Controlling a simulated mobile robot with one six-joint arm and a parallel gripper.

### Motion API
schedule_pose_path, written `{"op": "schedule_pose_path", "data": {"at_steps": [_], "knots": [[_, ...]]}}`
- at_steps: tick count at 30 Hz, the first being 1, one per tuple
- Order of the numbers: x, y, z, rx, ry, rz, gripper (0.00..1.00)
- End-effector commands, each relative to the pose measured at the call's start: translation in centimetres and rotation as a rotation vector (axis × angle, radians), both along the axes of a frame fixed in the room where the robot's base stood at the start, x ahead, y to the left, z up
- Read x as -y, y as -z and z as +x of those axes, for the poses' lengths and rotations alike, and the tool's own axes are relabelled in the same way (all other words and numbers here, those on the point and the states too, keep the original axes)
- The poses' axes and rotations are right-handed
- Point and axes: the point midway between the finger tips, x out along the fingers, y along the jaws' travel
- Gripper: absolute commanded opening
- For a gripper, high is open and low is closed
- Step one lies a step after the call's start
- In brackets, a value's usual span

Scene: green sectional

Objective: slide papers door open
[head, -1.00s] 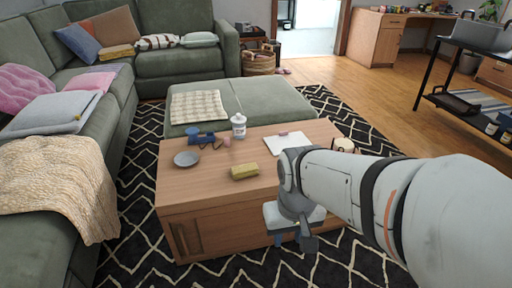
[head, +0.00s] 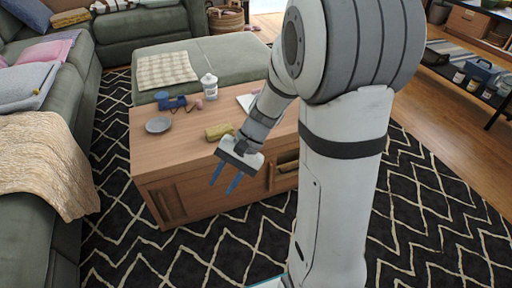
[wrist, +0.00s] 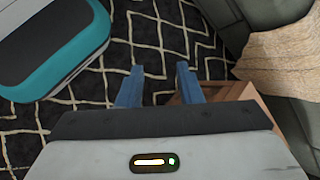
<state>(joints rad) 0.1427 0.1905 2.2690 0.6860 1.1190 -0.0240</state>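The low wooden table (head: 190,170) has a front with a door panel (head: 172,203) at its left end, which carries a dark upright recessed pull. Further right, a dark opening (head: 288,160) shows in the front, partly hidden behind my arm. I cannot tell which panel is the papers door. My gripper (head: 226,181) is in front of the table's front face, its two blue fingers apart and pointing down, with nothing between them. In the wrist view my gripper (wrist: 158,84) is also open and empty, with a table corner (wrist: 238,92) beyond its right finger.
On the table top are a grey plate (head: 158,125), a yellow block (head: 219,131), a white bottle (head: 209,87) and a blue item (head: 172,103). A green sofa (head: 60,225) with a beige blanket (head: 50,160) stands left. Patterned rug (head: 130,245) lies in front.

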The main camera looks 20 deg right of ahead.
Motion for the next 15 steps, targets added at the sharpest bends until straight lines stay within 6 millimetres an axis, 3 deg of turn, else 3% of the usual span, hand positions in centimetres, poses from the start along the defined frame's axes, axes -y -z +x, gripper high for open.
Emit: {"op": "schedule_pose_path", "data": {"at_steps": [8, 15], "knots": [[-0.3, 5.3, 9.3, -0.212, 0.397, 0.388, 0.33], [3.4, 11.9, 17.3, -0.306, 0.772, 0.705, 0.33]]}}
